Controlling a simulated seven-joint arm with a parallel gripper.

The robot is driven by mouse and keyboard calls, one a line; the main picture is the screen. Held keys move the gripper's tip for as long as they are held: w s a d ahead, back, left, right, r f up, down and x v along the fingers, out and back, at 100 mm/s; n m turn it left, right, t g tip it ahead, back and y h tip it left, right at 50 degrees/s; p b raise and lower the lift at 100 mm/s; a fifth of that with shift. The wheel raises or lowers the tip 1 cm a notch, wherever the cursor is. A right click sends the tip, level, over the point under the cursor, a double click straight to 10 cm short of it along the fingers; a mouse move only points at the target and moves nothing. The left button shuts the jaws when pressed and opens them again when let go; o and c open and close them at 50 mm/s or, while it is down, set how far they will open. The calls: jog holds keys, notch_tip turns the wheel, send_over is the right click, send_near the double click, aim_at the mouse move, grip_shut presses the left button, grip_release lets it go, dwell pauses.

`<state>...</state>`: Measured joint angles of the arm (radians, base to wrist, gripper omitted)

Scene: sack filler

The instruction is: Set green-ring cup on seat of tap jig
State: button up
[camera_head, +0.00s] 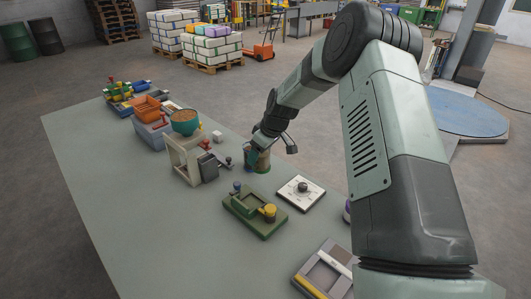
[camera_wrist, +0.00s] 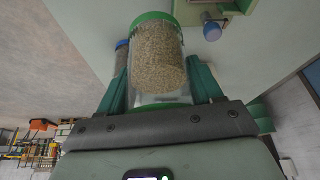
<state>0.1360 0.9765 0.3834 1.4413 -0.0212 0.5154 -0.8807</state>
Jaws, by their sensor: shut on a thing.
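The green-ring cup (camera_wrist: 157,58) is clear, with tan grains inside and a green band at its far end in the wrist view. My gripper (camera_wrist: 161,78) is shut on it, with one green finger on each side. In the head view the cup (camera_head: 257,159) is under my gripper (camera_head: 261,146), at the back right of the bench; whether it touches the bench is unclear. A green fixture (camera_head: 243,211) with a blue knob and a yellow round part, seemingly the tap jig, stands nearer the camera. Its blue knob (camera_wrist: 212,31) seems to show in the wrist view.
A white dial plate (camera_head: 301,193) lies to the right of the green fixture. A tray (camera_head: 325,272) sits in front. The bench's left part is clear.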

jog(key=s+a+r+n+g, duration=0.1)
jog(key=s+a+n, duration=0.3)
jog(key=s, duration=0.5)
jog(key=shift+y, duration=0.4)
jog(key=shift+d+f, duration=0.15)
jog(key=shift+f, duration=3.4)
